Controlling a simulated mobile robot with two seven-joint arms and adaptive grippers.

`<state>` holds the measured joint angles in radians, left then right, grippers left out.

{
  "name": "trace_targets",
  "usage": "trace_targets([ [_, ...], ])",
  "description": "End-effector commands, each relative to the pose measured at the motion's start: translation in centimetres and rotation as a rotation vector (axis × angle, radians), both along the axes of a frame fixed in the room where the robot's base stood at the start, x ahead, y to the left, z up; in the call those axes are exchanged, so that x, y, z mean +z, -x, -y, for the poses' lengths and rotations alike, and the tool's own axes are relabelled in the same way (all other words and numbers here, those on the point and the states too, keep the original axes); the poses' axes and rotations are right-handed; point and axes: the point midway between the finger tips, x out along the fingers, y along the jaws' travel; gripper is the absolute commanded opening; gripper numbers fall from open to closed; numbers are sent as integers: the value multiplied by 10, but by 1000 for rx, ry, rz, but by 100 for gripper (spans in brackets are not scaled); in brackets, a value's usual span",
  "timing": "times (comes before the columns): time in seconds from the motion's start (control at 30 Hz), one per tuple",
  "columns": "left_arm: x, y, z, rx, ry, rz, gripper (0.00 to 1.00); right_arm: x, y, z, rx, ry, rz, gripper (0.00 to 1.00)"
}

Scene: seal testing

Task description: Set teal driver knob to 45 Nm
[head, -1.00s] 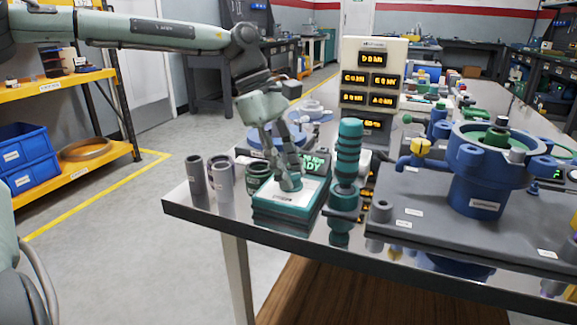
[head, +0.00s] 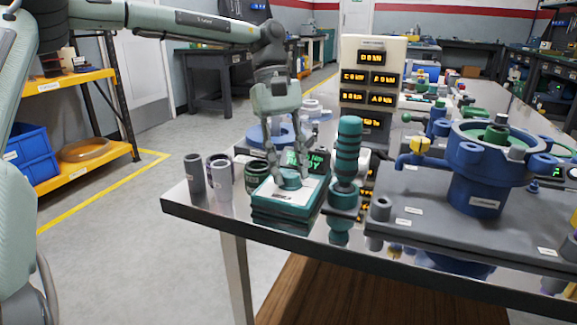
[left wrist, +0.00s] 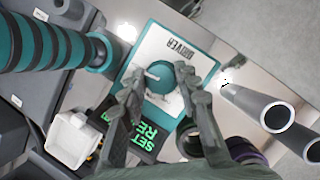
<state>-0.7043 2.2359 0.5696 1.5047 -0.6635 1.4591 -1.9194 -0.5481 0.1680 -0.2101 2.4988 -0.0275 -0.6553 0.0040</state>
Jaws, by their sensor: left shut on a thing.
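The teal driver knob (head: 290,180) is a round knob on the white top of the teal driver unit (head: 283,212). It also shows in the left wrist view (left wrist: 163,80), with a pale pointer mark on its left side. My left gripper (head: 288,170) reaches down from above, with one finger on each side of the knob, shut on it. A black screen (head: 310,160) with green letters stands behind the knob. The left wrist view shows parts of "SET" and "RE" on that screen (left wrist: 140,145), partly covered by a finger. My right gripper is not in view.
A tall teal ribbed driver (head: 347,155) stands close right of the unit. Grey tubes (head: 195,175) stand close left near the table edge. A cream panel with amber readouts (head: 370,75) is behind. A blue clamp fixture (head: 475,180) fills the right side.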

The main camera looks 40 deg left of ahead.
Motion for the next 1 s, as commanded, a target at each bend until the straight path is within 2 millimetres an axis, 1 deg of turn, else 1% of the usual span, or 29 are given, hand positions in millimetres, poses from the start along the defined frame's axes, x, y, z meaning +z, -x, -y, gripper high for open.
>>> trace_targets([
  [0.5, -1, 0, 0, -19, 0, -1, 3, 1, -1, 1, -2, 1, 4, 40],
  [0.53, -1, 0, 0, -19, 0, -1, 35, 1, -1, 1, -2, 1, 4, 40],
  [0.67, 0, 0, 0, -18, -1, -1, 51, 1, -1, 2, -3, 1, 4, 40],
  [0.7, 0, 0, 0, -18, -1, -1, 53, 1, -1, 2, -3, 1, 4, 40],
  [1.0, 2, -1, -1, -16, -1, 1, 53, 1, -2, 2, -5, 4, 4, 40],
])
